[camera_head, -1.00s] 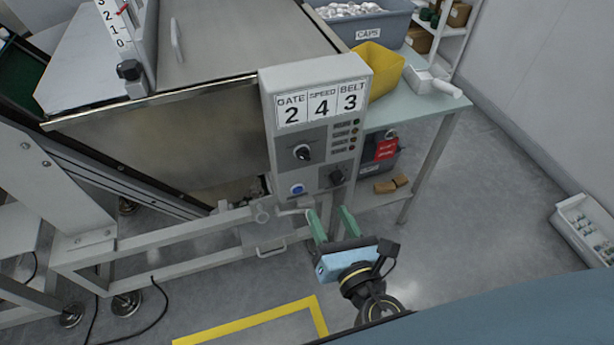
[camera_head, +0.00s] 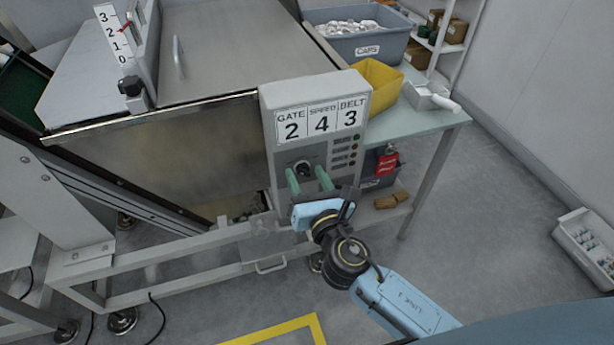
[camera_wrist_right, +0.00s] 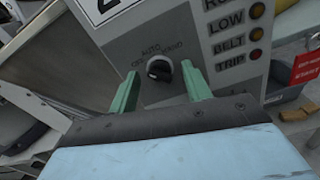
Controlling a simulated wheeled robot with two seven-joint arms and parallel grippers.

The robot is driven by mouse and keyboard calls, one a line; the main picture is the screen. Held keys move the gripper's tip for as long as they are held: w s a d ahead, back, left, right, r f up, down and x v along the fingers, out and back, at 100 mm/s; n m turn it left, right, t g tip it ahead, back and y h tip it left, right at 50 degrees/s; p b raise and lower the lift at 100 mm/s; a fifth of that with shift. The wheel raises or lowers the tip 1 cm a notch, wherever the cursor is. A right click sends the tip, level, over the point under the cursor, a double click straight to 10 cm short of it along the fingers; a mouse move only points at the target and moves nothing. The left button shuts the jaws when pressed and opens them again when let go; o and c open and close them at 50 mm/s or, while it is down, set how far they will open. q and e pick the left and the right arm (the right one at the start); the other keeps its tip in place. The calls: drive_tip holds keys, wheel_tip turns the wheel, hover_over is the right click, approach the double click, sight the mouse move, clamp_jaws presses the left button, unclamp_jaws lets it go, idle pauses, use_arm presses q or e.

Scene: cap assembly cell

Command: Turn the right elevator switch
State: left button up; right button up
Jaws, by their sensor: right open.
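The grey control panel (camera_head: 268,130) carries a black rotary switch (camera_head: 303,168). In the right wrist view this black switch (camera_wrist_right: 160,68) has a label reading AUTO above it, with OFF and HAND at its sides. My right gripper (camera_head: 308,174) is open in front of the panel, its green fingers pointing at the switch. In the right wrist view the switch shows between the open fingertips (camera_wrist_right: 157,76), with nothing held. Whether the fingers touch the panel cannot be told. The lower panel, with a second knob and blue button, is hidden behind my gripper. My left gripper is not in view.
Indicator lamps (camera_wrist_right: 257,32) line the panel's right side, beside LOW, BELT and TRIP labels. A red tag (camera_head: 387,163) hangs right of it. A yellow bin (camera_head: 378,90) and a grey CAPS bin (camera_head: 368,46) stand behind.

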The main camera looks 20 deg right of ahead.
drive_tip(key=shift+w, duration=0.15)
drive_tip(key=shift+c, duration=0.4)
drive_tip(key=c, duration=0.9)
drive_tip(key=shift+o, duration=0.2)
